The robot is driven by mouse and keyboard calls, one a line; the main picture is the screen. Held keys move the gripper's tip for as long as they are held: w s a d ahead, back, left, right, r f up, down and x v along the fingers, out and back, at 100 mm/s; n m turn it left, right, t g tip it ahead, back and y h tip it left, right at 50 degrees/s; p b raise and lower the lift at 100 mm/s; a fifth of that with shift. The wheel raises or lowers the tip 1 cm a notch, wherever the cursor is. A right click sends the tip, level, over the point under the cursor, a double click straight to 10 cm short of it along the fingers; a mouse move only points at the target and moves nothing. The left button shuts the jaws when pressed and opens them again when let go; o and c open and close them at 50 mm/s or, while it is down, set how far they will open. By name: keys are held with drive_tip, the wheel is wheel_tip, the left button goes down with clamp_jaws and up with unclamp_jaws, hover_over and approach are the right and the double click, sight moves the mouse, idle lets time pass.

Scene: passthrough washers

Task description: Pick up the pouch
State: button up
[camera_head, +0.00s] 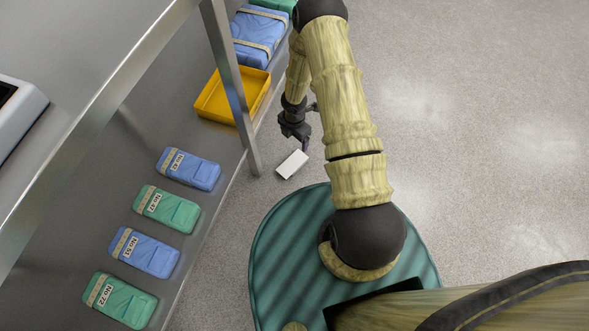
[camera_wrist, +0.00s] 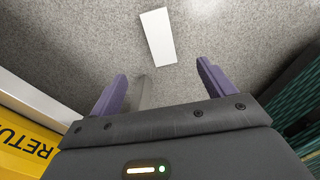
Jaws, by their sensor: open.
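A small flat white piece, which looks like the pouch (camera_head: 292,163), lies on the speckled floor beside the steel shelf unit. It also shows in the wrist view as a white pouch (camera_wrist: 158,36) at the top middle, beyond my fingertips. My gripper (camera_head: 303,146) is above the floor just past the pouch in the head view. In the wrist view my gripper (camera_wrist: 161,75) is open, with its two purple fingers apart and nothing between them.
A yellow tray (camera_head: 213,113) sits on the steel shelf (camera_head: 222,180) left of my gripper; its printed wall (camera_wrist: 30,140) is close in the wrist view. Several labelled blue and green packs lie on the shelf. A shelf post (camera_head: 232,90) stands nearby. Floor to the right is clear.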

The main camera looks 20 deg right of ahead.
drive_tip(key=shift+f, duration=0.6)
drive_tip(key=shift+f, duration=0.1)
drive_tip(key=b, duration=0.8)
hover_over(294, 162)
wheel_tip(294, 162, down, 12)
drive_tip(key=shift+s+r, duration=0.1)
drive_tip(key=shift+s, duration=0.05)
drive_tip(key=f+b, duration=0.4)
drive_tip(key=f, duration=0.1)
drive_tip(key=shift+w+f, duration=0.2)
drive_tip(key=shift+f, duration=0.25)
idle(0.3)
drive_tip(key=shift+c, duration=0.2)
